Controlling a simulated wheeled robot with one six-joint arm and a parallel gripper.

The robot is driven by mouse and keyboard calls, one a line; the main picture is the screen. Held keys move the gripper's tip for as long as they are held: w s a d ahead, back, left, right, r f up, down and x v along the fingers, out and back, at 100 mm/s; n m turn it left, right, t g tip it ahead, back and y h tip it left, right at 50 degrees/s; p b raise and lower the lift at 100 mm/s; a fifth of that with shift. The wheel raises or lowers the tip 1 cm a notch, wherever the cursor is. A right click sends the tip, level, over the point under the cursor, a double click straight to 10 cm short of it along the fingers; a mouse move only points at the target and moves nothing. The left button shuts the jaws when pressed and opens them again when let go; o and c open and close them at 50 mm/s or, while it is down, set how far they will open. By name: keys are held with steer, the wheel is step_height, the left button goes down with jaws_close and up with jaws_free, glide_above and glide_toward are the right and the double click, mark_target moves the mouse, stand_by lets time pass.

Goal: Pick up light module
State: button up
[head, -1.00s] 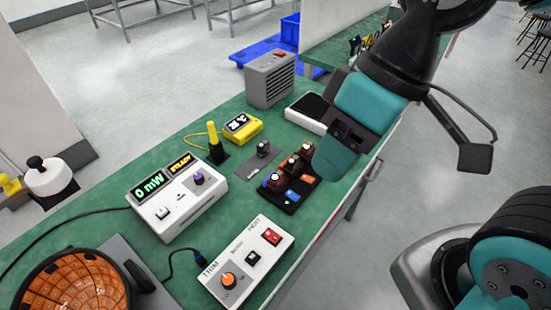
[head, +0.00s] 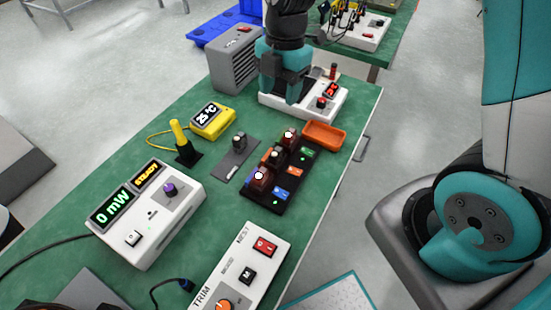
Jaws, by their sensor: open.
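Small dark red modules with pale round tops stand in a row on a black tray (head: 275,205): a near one (head: 261,180), a middle one (head: 277,158) and a far one (head: 290,138). One of these may be the light module; I cannot tell which. Another small dark piece with a pale top (head: 239,140) stands on a grey plate (head: 232,162) left of the tray. My gripper (head: 286,92) is open, with teal fingers, over the white device with a red display (head: 318,112) behind the tray. It is apart from the modules. Its fingertips are partly hard to make out.
An orange tray (head: 323,135) lies behind the black tray. A yellow meter (head: 212,121), a yellow probe in a black stand (head: 184,145) and a grey vented box (head: 233,62) are to the left. The 0 mW meter (head: 150,225) and TRIM box (head: 235,275) are in front.

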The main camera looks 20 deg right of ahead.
steer(key=n+p, duration=0.1)
steer(key=p, duration=0.1)
glide_above(276, 151)
steer(key=f, duration=1.3)
steer(key=shift+w+d, duration=0.25)
steer(key=shift+d, duration=0.05)
steer(key=shift+s+a+f+p, duration=0.15)
steer(key=shift+f+p, duration=0.15)
steer(key=shift+f, duration=1.1)
steer(key=shift+s+a+f+p, duration=0.15)
steer(key=shift+f+p, duration=0.15)
steer(key=shift+f, duration=1.05)
jaws_close()
steer(key=shift+r, duration=0.1)
